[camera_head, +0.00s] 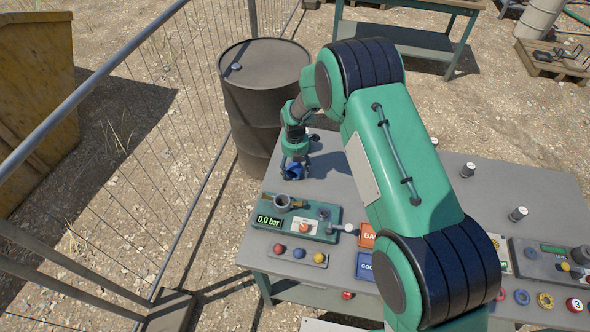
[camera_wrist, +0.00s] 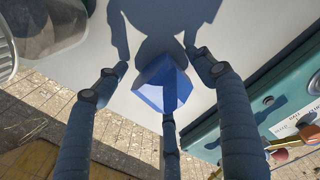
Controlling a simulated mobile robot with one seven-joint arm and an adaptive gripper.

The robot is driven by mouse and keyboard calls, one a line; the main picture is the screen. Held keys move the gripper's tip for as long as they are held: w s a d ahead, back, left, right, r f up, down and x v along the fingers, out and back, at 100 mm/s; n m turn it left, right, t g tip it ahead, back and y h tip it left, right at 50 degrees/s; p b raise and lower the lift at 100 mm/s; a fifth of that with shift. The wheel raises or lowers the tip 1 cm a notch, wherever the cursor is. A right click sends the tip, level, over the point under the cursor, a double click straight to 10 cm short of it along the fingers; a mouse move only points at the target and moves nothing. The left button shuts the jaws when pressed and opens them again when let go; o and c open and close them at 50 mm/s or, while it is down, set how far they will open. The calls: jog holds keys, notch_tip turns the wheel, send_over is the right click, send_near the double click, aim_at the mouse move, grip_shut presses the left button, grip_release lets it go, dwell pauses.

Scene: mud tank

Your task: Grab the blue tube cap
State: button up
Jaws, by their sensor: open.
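The blue tube cap (camera_head: 293,173) lies on the grey table near its far left corner. In the wrist view the blue tube cap (camera_wrist: 162,84) shows as a faceted blue piece in the middle, on the table top. My gripper (camera_head: 295,166) is over it, fingers pointing down. In the wrist view my gripper (camera_wrist: 163,80) is open, with its fingers spread around the cap: one on each side and one at the bottom, which overlaps the cap's lower edge. I cannot tell whether that finger touches the cap.
A green device (camera_head: 327,230) with a "0.0 bar" display stands on the table in front of the cap. A small panel with coloured balls (camera_head: 298,254) lies nearer. A dark barrel (camera_head: 262,95) stands beyond the table's far left corner, near a wire fence (camera_head: 165,120).

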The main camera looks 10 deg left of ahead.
aim_at(295, 165)
jog(key=c, duration=1.2)
jog(key=shift+r, duration=0.1)
jog(key=shift+c, duration=0.2)
jog(key=shift+r, duration=4.9)
